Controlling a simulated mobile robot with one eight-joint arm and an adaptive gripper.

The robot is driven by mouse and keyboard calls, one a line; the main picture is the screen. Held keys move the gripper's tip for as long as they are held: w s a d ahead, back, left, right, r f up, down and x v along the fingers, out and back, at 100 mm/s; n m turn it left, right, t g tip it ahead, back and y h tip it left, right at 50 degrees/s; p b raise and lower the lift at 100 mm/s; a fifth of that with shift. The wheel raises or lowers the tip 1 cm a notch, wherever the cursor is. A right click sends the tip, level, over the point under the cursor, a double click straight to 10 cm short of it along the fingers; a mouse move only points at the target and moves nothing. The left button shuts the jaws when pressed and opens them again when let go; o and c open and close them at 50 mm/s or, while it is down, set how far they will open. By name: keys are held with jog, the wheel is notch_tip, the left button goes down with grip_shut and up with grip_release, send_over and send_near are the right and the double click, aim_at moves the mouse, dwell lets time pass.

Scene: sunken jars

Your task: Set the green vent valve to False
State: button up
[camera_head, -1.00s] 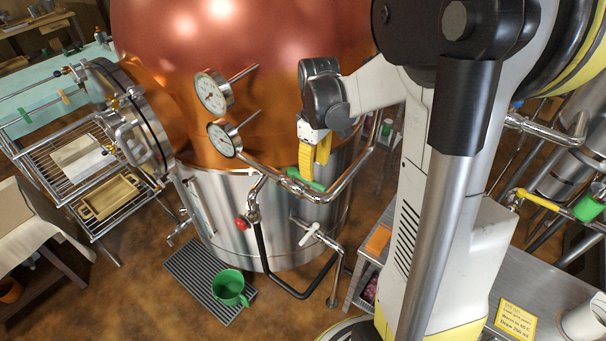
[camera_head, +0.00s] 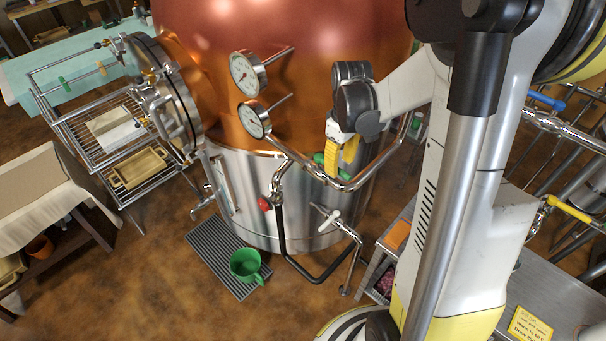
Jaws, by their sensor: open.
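The green vent valve handle (camera_head: 318,158) sits on the steel pipe (camera_head: 345,184) that runs along the front of the copper and steel vessel. Only small green parts of it show, at the left of and below my gripper's fingers; the rest is hidden. My gripper (camera_head: 341,161) points down at the handle with its two yellow fingers apart. The fingers overlap the handle in this view. I cannot tell whether they touch it, and the handle's exact angle is unclear.
Two dial gauges (camera_head: 248,74) stand left of my gripper. A red knob (camera_head: 265,203) and a white-handled tap (camera_head: 330,217) are below on the vessel. A green mug (camera_head: 245,264) stands on a floor grate (camera_head: 212,260). A metal table (camera_head: 550,290) is at right.

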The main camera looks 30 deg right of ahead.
jog(key=shift+f+b, duration=1)
jog(key=shift+f, duration=0.35)
